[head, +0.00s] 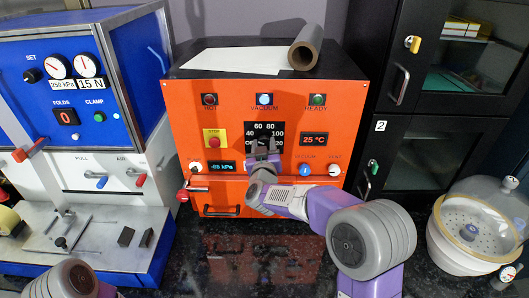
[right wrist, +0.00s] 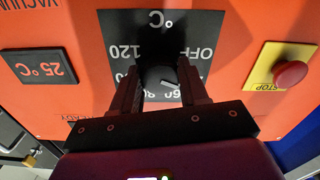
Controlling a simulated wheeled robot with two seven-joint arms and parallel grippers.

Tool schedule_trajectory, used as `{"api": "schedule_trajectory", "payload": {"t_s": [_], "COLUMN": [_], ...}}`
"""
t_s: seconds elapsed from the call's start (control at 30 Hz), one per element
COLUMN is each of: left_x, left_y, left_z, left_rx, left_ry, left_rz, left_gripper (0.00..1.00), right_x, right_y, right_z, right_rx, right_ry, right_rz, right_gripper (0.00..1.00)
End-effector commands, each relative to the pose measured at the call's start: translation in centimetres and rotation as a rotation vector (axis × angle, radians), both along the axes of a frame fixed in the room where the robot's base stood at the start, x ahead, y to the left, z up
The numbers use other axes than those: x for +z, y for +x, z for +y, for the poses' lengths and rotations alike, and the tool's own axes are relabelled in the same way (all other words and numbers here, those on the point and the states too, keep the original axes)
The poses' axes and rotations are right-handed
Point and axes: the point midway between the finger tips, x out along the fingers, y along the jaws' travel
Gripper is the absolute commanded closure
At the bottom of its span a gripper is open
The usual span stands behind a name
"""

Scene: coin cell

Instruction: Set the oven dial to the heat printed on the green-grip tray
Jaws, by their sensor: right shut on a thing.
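The oven (head: 262,98) is an orange box with a black dial plate (head: 280,130) marked OFF to 120 °C. My right gripper (head: 263,150) is at the plate from below and shut on the black oven dial (right wrist: 158,75), with one finger on each side of it. In the right wrist view the plate (right wrist: 150,20) appears upside down. The dial's white mark points down and right, roughly toward 60; the fingers hide part of the scale. The temperature display (head: 314,139) reads 25 °C. I see no green-grip tray. My left gripper is out of view.
A red STOP button (head: 215,139) sits left of the dial. A paper roll (head: 306,47) lies on top of the oven. A blue press (head: 55,75) stands left, black cabinets (head: 440,145) right, and a domed vessel (head: 480,225) at the front right.

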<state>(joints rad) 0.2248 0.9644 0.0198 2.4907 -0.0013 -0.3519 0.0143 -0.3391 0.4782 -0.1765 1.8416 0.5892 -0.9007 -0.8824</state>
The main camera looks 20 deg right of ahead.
Motion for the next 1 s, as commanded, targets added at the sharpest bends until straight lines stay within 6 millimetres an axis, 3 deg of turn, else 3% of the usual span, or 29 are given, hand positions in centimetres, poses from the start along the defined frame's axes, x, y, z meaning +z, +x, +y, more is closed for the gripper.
{"api": "schedule_trajectory", "payload": {"t_s": [1.0], "left_x": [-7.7], "left_y": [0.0], "left_z": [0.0], "left_rx": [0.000], "left_ry": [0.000], "left_rz": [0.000], "left_gripper": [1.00], "right_x": [-0.2], "right_y": [0.0], "right_z": [0.2], "right_rx": [0.000], "right_ry": [0.931], "right_rz": [-0.269], "right_gripper": [0.87]}}
